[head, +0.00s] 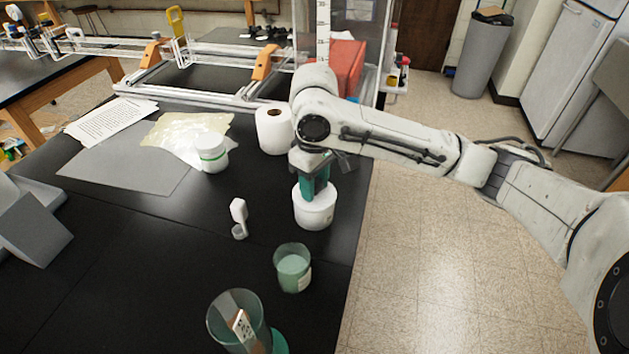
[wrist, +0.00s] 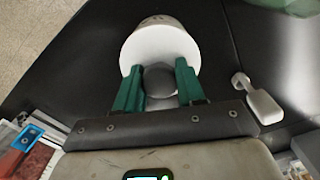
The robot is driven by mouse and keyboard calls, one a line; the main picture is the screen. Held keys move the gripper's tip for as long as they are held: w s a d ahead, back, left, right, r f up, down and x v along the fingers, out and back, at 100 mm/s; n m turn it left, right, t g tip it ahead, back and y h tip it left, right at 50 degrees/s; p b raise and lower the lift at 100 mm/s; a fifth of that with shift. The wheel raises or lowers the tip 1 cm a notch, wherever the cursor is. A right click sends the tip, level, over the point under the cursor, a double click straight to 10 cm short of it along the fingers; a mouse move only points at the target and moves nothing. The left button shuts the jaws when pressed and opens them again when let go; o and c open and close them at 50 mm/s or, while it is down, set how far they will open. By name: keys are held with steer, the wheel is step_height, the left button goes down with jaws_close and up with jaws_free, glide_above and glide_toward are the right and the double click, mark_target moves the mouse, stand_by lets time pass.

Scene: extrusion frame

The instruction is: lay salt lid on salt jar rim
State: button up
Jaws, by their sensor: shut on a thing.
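My gripper (head: 314,188) points down with its green fingers over a white round jar (head: 315,214), which I take for the salt jar, near the table's right edge. In the wrist view the fingers (wrist: 158,90) are closed around a grey round knob (wrist: 160,80), which seems to belong to the white salt lid (wrist: 158,45). The lid is at the jar's top. The jar stands upright, with a bit of its marked side (wrist: 155,19) beyond the lid. I cannot tell whether the lid touches the rim; the fingers and lid hide the rim.
A small white scoop-like item (head: 238,211) lies left of the jar. A green cup (head: 293,270) and a larger glass (head: 226,320) stand nearer. A white tub with a green band (head: 211,153) and a paper roll (head: 273,130) stand behind. Black table between them is clear.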

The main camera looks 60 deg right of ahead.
steer(key=shift+f, duration=0.2)
steer(key=o, duration=1.1)
steer(key=shift+r, duration=0.1)
step_height(320, 180, up, 11)
steer(key=shift+f+p, duration=0.15)
steer(key=shift+p, duration=0.15)
